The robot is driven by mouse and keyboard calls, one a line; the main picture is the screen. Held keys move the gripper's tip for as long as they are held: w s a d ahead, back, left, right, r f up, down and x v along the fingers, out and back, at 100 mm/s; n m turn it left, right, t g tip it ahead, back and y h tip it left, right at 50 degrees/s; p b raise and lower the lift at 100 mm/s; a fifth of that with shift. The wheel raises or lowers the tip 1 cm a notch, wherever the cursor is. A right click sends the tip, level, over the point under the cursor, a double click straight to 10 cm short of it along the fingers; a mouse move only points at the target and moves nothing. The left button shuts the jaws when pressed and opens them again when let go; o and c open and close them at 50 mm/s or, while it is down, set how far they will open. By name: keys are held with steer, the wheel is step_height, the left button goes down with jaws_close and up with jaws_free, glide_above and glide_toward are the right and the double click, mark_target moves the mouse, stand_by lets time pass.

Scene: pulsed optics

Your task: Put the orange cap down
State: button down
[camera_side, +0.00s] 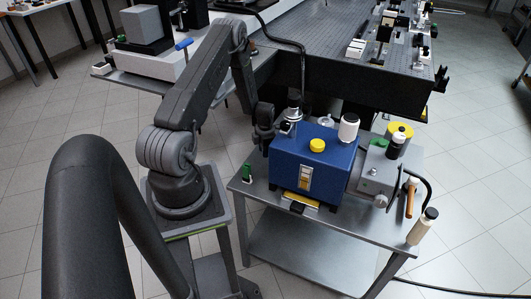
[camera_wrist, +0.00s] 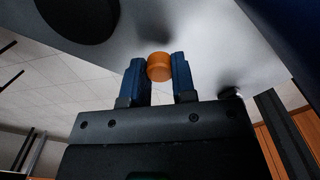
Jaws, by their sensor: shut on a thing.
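The orange cap (camera_wrist: 159,66) is a short, smooth cylinder. In the wrist view it sits between the two blue fingertips of my gripper (camera_wrist: 158,72), which is shut on it. A pale grey surface (camera_wrist: 205,28) lies beyond the cap; I cannot tell whether the cap touches it. In the side view my arm's wrist end is down at the left of the blue box (camera_side: 312,170) on the metal cart (camera_side: 262,205). The fingertips and the orange cap cannot be made out there.
A small green item (camera_side: 247,174) stands at the cart's left. An orange-handled tool (camera_side: 410,197) is at the right edge. An optical table (camera_side: 340,50) stands behind.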

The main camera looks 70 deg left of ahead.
steer(key=shift+f, duration=0.75)
steer(key=shift+f, duration=0.1)
steer(key=c, duration=0.9)
jaws_free()
steer(key=shift+c, duration=0.2)
step_height(320, 180, up, 12)
